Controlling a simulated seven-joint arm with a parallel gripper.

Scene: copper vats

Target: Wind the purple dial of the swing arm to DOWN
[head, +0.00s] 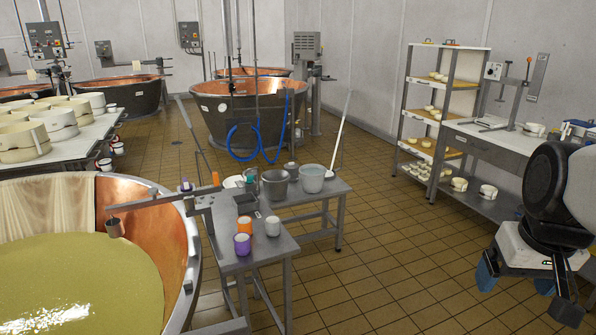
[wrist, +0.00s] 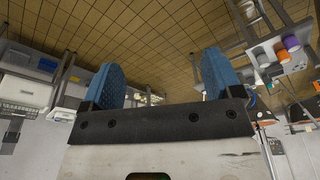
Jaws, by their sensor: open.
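The swing arm (head: 150,204) reaches out over the near vat of yellow-green liquid, with a small copper-coloured cup hanging from its left end. My gripper (head: 516,283) is at the far right, well away from the swing arm, and points downward. In the wrist view its two blue fingers (wrist: 160,88) are spread apart with nothing between them. The dial cannot be made out in the wrist view.
A steel table (head: 262,262) beside the vat (head: 188,290) holds purple, orange and white cups and metal pots. A bench (head: 490,140) and shelves stand at the right. Open tiled floor (head: 385,255) lies between my gripper and the steel table.

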